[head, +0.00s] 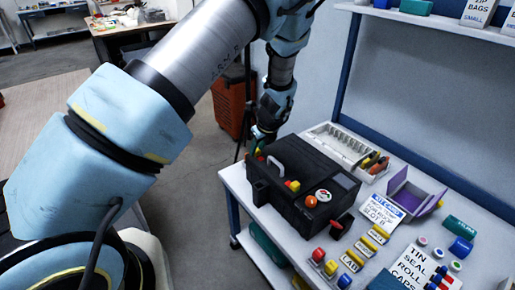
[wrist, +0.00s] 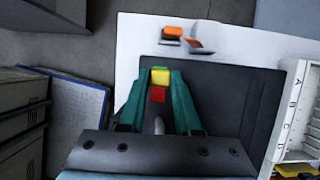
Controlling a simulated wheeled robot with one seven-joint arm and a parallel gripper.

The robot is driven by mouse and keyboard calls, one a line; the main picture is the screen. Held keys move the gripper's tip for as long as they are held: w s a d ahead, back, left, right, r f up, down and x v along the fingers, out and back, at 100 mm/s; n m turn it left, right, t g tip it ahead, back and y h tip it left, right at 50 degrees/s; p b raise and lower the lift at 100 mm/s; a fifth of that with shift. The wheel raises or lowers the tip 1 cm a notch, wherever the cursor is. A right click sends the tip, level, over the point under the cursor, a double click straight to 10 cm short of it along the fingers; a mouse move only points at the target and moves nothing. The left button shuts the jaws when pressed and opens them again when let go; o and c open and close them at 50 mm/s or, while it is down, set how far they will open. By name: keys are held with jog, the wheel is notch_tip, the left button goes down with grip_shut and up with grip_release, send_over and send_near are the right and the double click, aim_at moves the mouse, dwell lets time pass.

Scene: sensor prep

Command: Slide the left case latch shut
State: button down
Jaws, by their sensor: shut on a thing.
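The black case (head: 325,168) lies on the white table, with a grey handle (head: 277,165) on its near side. A latch with yellow and red parts (head: 293,186) sits to the right of the handle in the head view. My gripper (head: 259,146) is at the case's left end in the head view. In the wrist view my gripper (wrist: 160,82) has its teal fingers on both sides of a yellow latch tab (wrist: 160,75), with a red part (wrist: 158,95) just below it. The fingers are shut on the tab. Its exact slide position is hard to tell.
A light tray (head: 325,132) stands behind the case, and a purple open box (head: 413,197) to its right. Labels and small coloured caps fill the table's front right. A red-orange cabinet (head: 229,108) stands on the floor behind the arm.

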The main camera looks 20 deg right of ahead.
dwell(0.8)
jog(key=shift+s+d, duration=0.2)
jog(key=shift+s, duration=1.05)
jog(key=c, duration=0.6)
grip_release()
jog(key=shift+r, duration=0.1)
jog(key=b+v, duration=0.1)
jog(key=v, duration=0.9)
jog(key=shift+s+r+b, duration=0.15)
jog(key=shift+r+b, duration=0.15)
jog(key=shift+d, duration=0.1)
